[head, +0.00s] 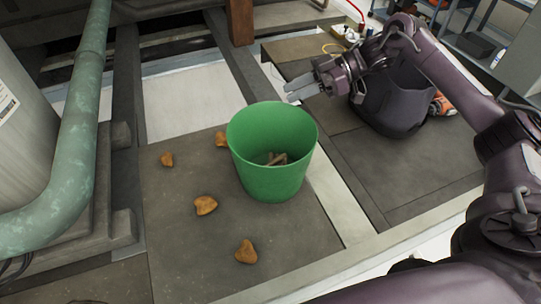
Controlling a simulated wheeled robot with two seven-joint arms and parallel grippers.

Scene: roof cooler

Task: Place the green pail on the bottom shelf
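The green pail (270,178) stands upright on the dark floor panel in the middle of the head view. A few small brown pieces lie inside it. My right gripper (302,90) is above and behind the pail's right rim, apart from it, with its pale fingers pointing left. Nothing shows held in it, but I cannot tell how far apart the fingers are. My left gripper is not in view. A grey-blue shelf unit (474,44) is partly visible at the top right; I cannot make out its bottom shelf clearly.
Heart-shaped brown pieces (205,205) lie around the pail. A green pipe (84,110) and grey tank (28,120) fill the left side. A dark bag (385,118) stands behind my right arm, with an orange item beside it. A wooden post (240,20) stands at the back.

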